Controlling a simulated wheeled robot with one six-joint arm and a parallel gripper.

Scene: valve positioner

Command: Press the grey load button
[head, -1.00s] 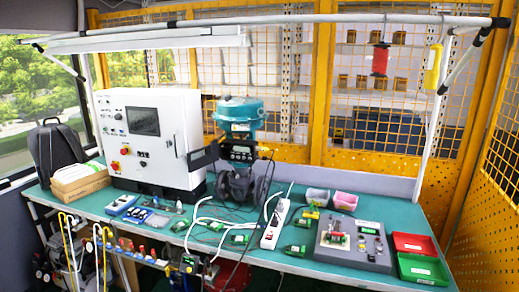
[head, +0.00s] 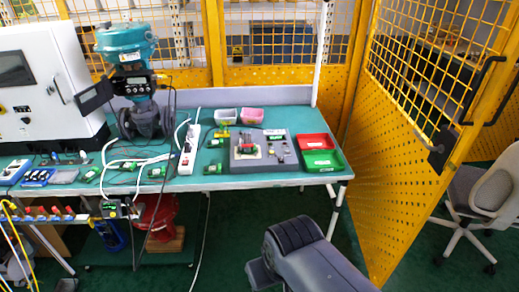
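The grey load button cannot be singled out at this size. A grey board (head: 237,161) with small devices lies on the right part of the green bench. Several small modules (head: 278,147) sit on its right half, and a red and green fitting (head: 247,148) sits on its left half. The valve with a teal actuator (head: 124,42) stands left of it on the bench. A dark positioner unit (head: 134,86) with a small display and small buttons is on the valve. My dark grey arm (head: 305,258) shows at the bottom, in front of the bench and apart from it. My gripper is not visible.
A red bin (head: 313,141) and a green bin (head: 323,161) stand at the bench's right end. A white power strip (head: 189,150) and cables lie left of the board. A yellow mesh fence (head: 400,150) and a chair (head: 485,200) are right. Green floor in front is open.

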